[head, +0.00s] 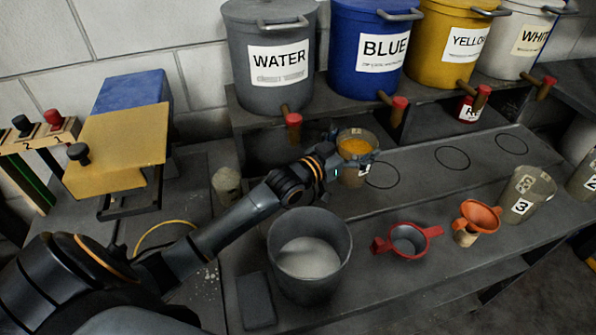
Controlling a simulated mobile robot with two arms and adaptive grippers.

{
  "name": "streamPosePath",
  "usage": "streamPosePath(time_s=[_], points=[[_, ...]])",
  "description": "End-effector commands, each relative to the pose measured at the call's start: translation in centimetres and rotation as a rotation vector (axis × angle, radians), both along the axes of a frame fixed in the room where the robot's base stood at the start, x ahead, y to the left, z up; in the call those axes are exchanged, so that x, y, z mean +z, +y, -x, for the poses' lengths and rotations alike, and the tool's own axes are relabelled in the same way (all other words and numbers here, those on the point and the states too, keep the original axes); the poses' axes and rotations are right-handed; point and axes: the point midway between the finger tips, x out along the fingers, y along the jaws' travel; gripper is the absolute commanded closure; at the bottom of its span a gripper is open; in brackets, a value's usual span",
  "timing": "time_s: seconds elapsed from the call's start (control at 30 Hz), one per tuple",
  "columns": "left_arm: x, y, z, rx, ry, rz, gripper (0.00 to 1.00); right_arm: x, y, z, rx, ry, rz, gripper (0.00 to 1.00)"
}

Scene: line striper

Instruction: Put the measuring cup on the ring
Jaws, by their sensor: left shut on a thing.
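The measuring cup (357,138) is a clear, cloudy cup with orange-yellow contents and a partly hidden label. My left gripper (356,161) is shut around it, and the cup looks upright. The cup is just left of the nearest drawn ring (384,187) and overlaps its left edge in the head view. I cannot tell whether its base touches the bench. Two more dark rings lie farther right, a middle one (452,158) and a far right one (511,145); both are empty. My right gripper is not in view.
Grey water (267,85), blue (364,75), yellow and white buckets with taps stand on a shelf behind. A grey bucket (330,225) with pale powder, a red-rimmed strainer (408,240), an orange funnel (481,216) and cup 3 (528,190) stand in front.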

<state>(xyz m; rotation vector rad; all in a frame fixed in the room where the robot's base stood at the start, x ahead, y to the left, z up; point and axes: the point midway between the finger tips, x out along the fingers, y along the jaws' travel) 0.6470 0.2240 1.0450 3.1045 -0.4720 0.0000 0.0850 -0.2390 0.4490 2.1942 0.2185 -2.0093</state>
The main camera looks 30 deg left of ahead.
Motion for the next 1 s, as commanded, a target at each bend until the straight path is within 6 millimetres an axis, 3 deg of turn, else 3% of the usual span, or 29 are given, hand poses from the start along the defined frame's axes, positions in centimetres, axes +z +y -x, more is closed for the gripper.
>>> streamPosePath(time_s=[0.4, 0.77, 1.0], points=[[0.4, 6.1, 7.2, -0.002, -0.006, -0.003, 0.72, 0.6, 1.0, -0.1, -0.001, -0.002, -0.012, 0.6], [0.5, 7.9, 9.3, -0.002, -0.008, -0.001, 0.72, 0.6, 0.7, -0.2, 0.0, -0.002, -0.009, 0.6], [0.4, 9.9, 11.7, -0.002, -0.006, -0.002, 0.72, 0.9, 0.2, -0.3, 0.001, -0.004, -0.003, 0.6]])
